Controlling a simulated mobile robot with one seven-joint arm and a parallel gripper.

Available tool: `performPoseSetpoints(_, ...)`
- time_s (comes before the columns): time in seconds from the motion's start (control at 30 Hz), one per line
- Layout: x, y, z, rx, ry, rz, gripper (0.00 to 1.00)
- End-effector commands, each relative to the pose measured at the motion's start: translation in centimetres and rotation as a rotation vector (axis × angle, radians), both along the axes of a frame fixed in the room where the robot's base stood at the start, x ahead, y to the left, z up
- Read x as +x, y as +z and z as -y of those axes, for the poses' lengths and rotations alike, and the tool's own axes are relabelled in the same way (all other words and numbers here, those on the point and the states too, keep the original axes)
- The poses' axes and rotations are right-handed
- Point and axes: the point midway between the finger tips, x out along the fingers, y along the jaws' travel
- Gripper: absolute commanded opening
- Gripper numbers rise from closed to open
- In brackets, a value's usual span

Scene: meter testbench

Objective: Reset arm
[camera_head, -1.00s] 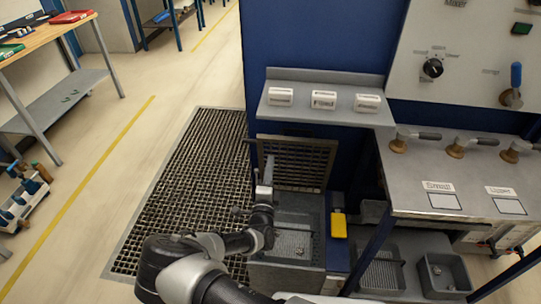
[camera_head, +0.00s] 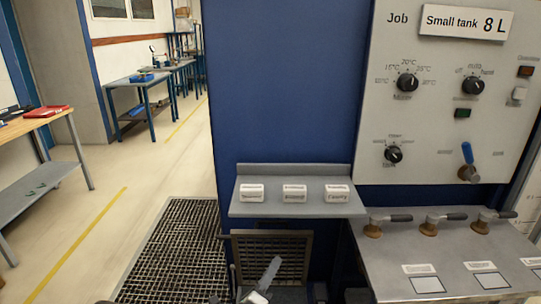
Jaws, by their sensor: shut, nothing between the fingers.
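My gripper (camera_head: 269,270) shows at the bottom edge of the head view, in front of the brown slatted grille (camera_head: 285,252). Its grey fingers point up and a little to the right. They are shut with nothing held. The rest of my arm is almost wholly below the picture.
A grey shelf (camera_head: 290,209) with three white labelled blocks is above my gripper. The left floor is open.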

Motion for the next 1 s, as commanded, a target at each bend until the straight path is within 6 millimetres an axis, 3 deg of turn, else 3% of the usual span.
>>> performPoseSetpoints(0.03,-0.3,2.0,2.7,0.145,-0.121,0.034,0.0)
performPoseSetpoints(0.2,-3.4,6.2,10.0,0.576,-0.487,0.18,0.0)
performPoseSetpoints(0.4,-8.8,10.0,15.3,1.049,-0.889,0.418,0.0)
performPoseSetpoints(0.67,-15.8,15.1,17.4,1.606,-1.35,0.811,0.0)
performPoseSetpoints(0.97,-21.9,22.0,16.2,2.176,-1.746,1.334,0.0)
performPoseSetpoints(1.0,-22.5,22.8,15.9,-2.183,1.739,-1.361,0.0)
